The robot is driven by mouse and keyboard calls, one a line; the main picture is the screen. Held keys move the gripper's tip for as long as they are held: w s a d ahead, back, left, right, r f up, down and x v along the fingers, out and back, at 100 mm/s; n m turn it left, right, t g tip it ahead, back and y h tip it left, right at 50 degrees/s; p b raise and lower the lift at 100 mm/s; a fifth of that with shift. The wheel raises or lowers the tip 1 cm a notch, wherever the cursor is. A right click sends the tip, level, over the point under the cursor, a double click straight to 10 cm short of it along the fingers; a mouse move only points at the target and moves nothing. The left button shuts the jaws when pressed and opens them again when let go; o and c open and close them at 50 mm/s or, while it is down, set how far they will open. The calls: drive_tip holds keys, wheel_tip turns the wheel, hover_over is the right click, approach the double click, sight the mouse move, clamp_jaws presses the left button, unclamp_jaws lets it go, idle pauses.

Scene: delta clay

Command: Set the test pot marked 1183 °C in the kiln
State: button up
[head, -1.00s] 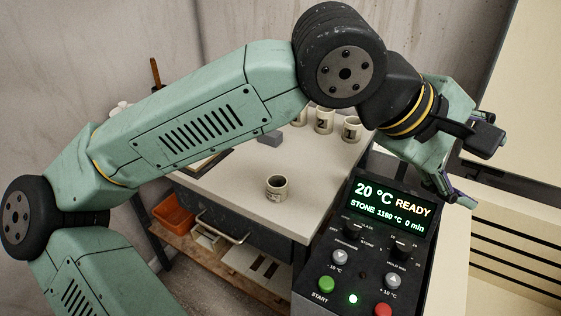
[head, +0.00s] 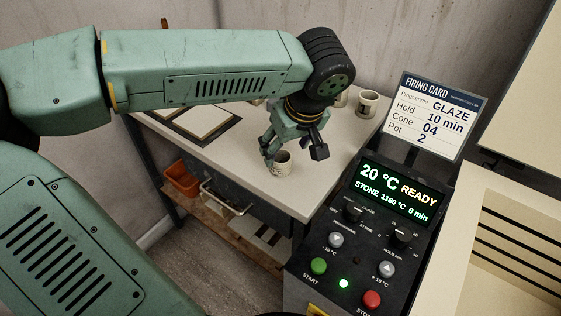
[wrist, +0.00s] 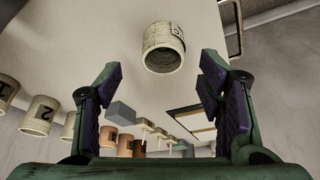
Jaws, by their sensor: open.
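A small cream pot (head: 282,165) stands alone near the table's front edge, its mouth up. In the wrist view the same pot (wrist: 163,50) lies ahead of the fingers, near the middle of the gap; some marking shows on its side, too small to read. My gripper (head: 292,150) is open and empty, close above and beside this pot, partly covering it; the open fingers (wrist: 161,75) also show in the wrist view. The kiln (head: 480,185) stands open at right, with dark grooves along its pale inner wall. I cannot read 1183 °C on any pot.
The control panel (head: 383,215) reads 20 °C READY, STONE 1180 °C 0 min. A firing card (head: 432,118) stands behind it. More pots (head: 367,103) are at the table's back; one (wrist: 40,115) is marked 2. A grey block (wrist: 121,112) sits near them.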

sight(282, 156)
drive_tip(key=p+x, duration=0.1)
drive_tip(key=x, duration=0.4)
drive_tip(key=shift+s+a+f, duration=0.1)
drive_tip(key=shift+a, duration=0.1)
drive_tip(key=c, duration=1.3)
drive_tip(key=shift+c, duration=0.2)
